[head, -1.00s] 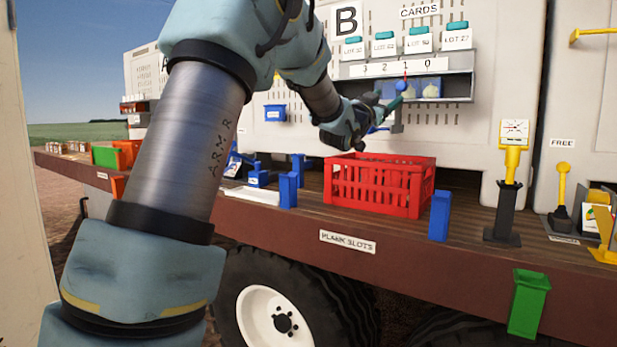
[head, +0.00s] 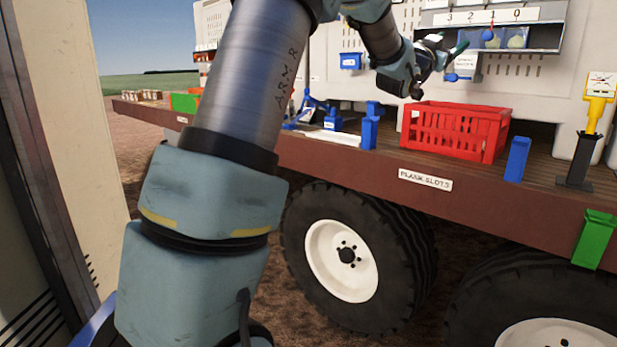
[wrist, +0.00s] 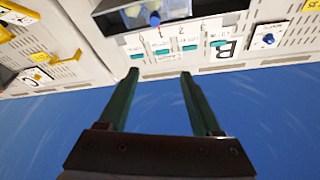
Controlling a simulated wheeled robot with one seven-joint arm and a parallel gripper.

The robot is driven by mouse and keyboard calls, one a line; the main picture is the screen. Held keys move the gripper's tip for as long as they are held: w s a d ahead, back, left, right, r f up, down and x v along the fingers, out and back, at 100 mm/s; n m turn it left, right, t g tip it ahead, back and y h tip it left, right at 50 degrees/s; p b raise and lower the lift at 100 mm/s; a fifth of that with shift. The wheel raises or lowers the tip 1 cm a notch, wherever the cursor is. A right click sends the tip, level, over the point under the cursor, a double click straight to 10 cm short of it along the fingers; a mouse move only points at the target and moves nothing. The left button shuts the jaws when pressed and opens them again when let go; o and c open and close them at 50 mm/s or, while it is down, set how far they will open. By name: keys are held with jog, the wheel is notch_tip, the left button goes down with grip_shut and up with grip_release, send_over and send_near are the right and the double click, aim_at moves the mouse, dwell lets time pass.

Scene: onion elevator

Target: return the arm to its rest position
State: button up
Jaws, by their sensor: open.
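My arm (head: 252,85) reaches up from the lower left of the head view, bent at the elbow, toward the white panel. My gripper (head: 459,58) is at the upper right, above the red crate (head: 455,133) and left of the panel's shelf. In the wrist view my gripper (wrist: 160,72) shows two green fingers spread apart with nothing between them. The wrist picture is upside down, with blue sky in its lower part.
The brown deck edge (head: 330,162) runs across, with blue posts (head: 517,158) and a green bin (head: 594,238) along it. Large wheels (head: 342,260) stand below. A pale wall (head: 70,120) rises at left. The shelf (wrist: 150,12) is near the fingers.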

jog(key=w+a+f+n+y, duration=0.3)
jog(key=a+f+n+y, duration=0.35)
jog(key=a+f, duration=0.75)
jog(key=s+a+f+n+g+y, duration=0.1)
jog(key=s+a+f+g+y, duration=0.15)
jog(key=a+f, duration=0.35)
jog(key=s+a+f+n+g+y, duration=0.1)
jog(key=s+a+f+y, duration=0.25)
jog(key=a+f, duration=0.2)
jog(key=s+a+f+n+g+y, duration=0.1)
jog(key=s+a+f+g, duration=0.2)
jog(key=s, duration=0.4)
jog(key=s+a+f+n+g+y+p, duration=0.1)
jog(key=s+a+f+n+g+y, duration=0.1)
jog(key=s+a+f, duration=0.3)
jog(key=s+a+f+n+g+y, duration=0.1)
jog(key=s+a+f+g, duration=0.3)
jog(key=s+a, duration=0.3)
jog(key=s+f, duration=0.1)
jog(key=s, duration=0.3)
jog(key=shift+s, duration=0.2)
jog(key=shift+f, duration=0.1)
